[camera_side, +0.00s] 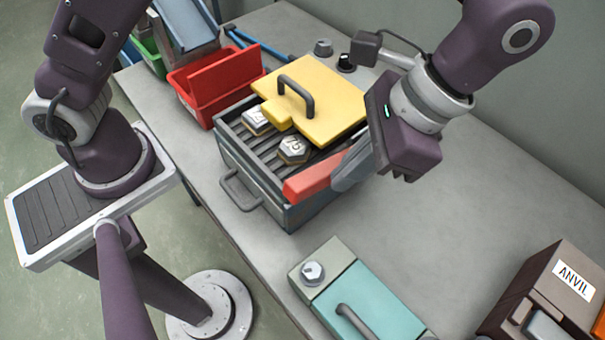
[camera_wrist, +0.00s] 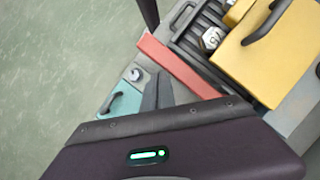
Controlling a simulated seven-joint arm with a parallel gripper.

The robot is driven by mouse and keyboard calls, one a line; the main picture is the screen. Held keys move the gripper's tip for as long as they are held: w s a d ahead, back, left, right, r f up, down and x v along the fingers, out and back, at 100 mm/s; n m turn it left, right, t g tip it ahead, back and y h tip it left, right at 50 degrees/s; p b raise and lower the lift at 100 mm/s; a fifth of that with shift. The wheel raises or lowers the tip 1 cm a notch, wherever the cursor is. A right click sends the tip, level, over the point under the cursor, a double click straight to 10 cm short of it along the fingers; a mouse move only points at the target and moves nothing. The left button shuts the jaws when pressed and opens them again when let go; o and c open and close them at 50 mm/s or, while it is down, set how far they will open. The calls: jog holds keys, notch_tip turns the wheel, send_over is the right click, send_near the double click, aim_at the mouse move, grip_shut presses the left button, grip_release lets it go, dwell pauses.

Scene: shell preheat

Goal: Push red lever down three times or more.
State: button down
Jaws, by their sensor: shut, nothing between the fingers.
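The red lever (camera_side: 315,177) sticks out at the front right corner of a dark grey box (camera_side: 264,192) with a ribbed inside. In the wrist view the red lever (camera_wrist: 178,66) runs diagonally beside the box. My gripper (camera_side: 345,182) is shut and empty, with its fingers close against the right end of the lever in the side view. In the wrist view my fingertips (camera_wrist: 157,88) lie just beside the lever. I cannot tell whether they touch it. The lever's far end is partly hidden behind my gripper.
A yellow lid (camera_side: 325,115) with a grey handle lies partly over the box, above hex-shaped pieces (camera_side: 294,150). A red bin (camera_side: 213,85) stands behind left. A teal-lidded box (camera_side: 365,300) stands in front, and a brown anvil box (camera_side: 550,300) at right. The table between is clear.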

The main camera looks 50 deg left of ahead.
jog(key=v, duration=0.5)
jog(key=shift+r, duration=0.1)
notch_tip(320, 180, up, 11)
jog(key=n+t+h, duration=0.1)
jog(key=n+h, duration=0.2)
jog(key=n, duration=2.3)
send_over(301, 183)
jog(key=w, duration=0.5)
jog(key=shift+s+f, duration=0.25)
jog(key=shift+f, duration=0.05)
jog(key=x, duration=1.4)
jog(key=shift+d, duration=0.25)
